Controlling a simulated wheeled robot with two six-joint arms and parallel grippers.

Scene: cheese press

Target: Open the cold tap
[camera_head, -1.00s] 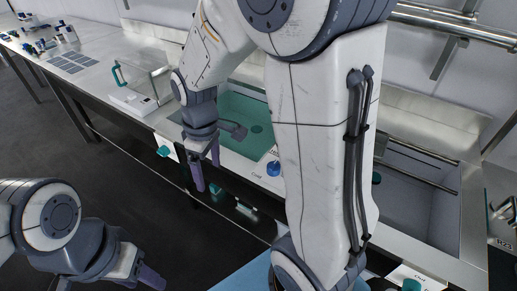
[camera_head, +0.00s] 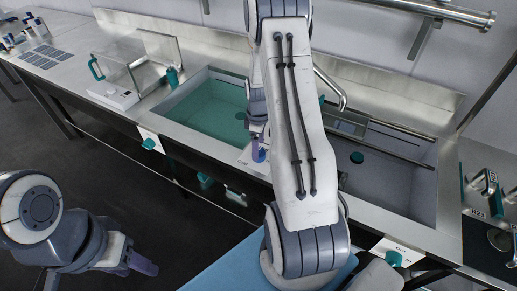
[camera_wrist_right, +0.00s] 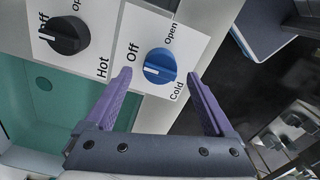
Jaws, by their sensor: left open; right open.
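The cold tap is a round blue knob (camera_wrist_right: 160,66) on a white plate marked Off, Open and Cold. Its white mark lies on the Off side. In the right wrist view my right gripper (camera_wrist_right: 159,75) is open, with one purple finger to each side of the knob; I cannot tell whether they touch it. In the head view my right gripper (camera_head: 258,152) is mostly hidden behind my own arm at the sink's front edge, and the blue knob is hidden. My left gripper (camera_head: 142,264) is open and empty at lower left, away from the counter.
A black Hot knob (camera_wrist_right: 63,36) sits beside the cold one. A sink basin with teal water (camera_head: 208,105) lies behind; an empty basin (camera_head: 385,185) is to the right. A teal-handled clear box (camera_head: 112,80) stands on the counter. Floor at left is clear.

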